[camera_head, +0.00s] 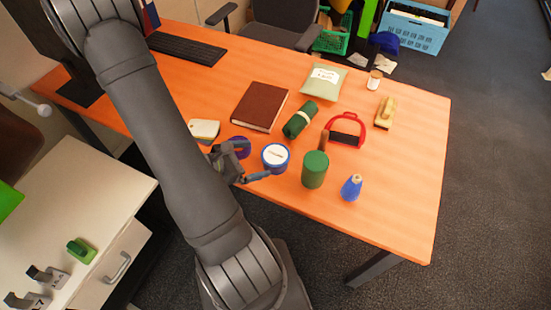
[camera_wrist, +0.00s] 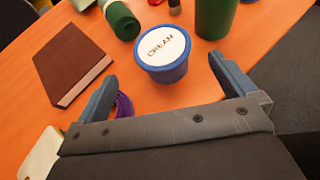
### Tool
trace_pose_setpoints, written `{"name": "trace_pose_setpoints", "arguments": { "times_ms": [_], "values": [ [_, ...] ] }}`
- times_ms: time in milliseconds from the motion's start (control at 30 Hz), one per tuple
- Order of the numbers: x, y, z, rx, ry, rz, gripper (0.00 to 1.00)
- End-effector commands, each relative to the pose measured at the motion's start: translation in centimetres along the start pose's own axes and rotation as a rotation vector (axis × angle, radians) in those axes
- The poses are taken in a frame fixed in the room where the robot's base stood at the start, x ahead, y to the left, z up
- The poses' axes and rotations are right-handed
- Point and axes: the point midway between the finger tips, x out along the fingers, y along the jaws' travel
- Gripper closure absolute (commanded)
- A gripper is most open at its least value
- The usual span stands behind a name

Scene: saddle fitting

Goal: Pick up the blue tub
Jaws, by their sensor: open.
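The blue tub (camera_head: 275,158) has a white lid and stands upright on the orange table (camera_head: 410,190). In the wrist view the tub (camera_wrist: 164,72) shows the word CREAM on its lid (camera_wrist: 162,46). My gripper (camera_head: 256,161) is open beside the tub, on its left side in the head view. In the wrist view the fingers of my gripper (camera_wrist: 160,78) are spread wide with the tub ahead, roughly between their tips. I cannot tell whether a finger touches it.
A purple round thing (camera_head: 240,147) lies close by my gripper, partly hidden. A green cylinder (camera_head: 315,170) and a blue bottle (camera_head: 351,188) stand right of the tub. A brown book (camera_head: 260,106) and a green roll (camera_head: 300,119) lie behind. The table's right front is clear.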

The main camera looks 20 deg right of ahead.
Motion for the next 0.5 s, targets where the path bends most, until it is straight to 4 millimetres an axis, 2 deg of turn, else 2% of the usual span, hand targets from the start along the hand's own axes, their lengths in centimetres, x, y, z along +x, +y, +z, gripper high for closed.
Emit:
{"name": "trace_pose_setpoints", "arguments": {
  "times_ms": [200,500],
  "values": [
    [2.7,-0.1,0.0,0.001,0.0,-0.003,0.0],
    [4.2,-0.1,0.1,0.002,0.0,-0.003,0.0]
  ]
}}
